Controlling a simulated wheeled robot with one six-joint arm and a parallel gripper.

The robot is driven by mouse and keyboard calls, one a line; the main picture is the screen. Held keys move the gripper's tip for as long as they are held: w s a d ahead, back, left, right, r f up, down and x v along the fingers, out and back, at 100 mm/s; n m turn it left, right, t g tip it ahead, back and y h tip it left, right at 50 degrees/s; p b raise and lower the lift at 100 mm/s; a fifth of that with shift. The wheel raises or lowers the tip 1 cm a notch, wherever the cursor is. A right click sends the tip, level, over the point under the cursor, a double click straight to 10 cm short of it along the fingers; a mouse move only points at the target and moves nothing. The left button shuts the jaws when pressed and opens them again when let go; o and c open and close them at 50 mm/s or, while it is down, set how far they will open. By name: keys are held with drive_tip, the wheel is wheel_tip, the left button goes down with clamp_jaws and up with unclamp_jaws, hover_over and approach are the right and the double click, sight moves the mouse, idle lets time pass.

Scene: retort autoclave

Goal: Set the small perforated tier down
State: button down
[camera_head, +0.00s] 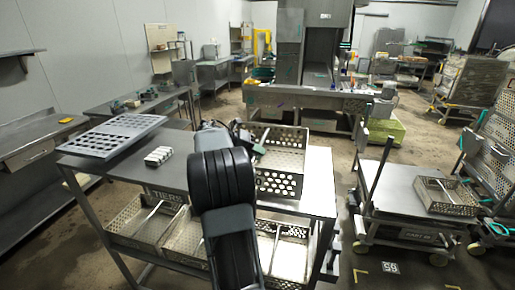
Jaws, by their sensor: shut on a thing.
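The small perforated tier (280,184) is an open metal box with round holes in its walls, right of centre. It is at the right part of the steel table (322,190). My gripper (260,146) is shut on the tier at its left side, partly hidden behind my dark arm. The tier looks roughly level. I cannot tell whether its bottom touches the table top or hangs just above it. The tier's left end is hidden by my arm.
A grey slotted tray (115,136) and small white blocks (158,156) lie on the table's left part. Several perforated tiers (185,241) stand on the shelf below. A cart (395,190) at right carries another perforated tier (447,197). Floor shows between table and cart.

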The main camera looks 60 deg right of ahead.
idle(0.3)
drive_tip(key=c, duration=1.5)
unclamp_jaws()
drive_tip(key=shift+f, duration=0.1)
drive_tip(key=o, duration=0.4)
drive_tip(key=b+v, duration=0.1)
drive_tip(key=v, duration=1.1)
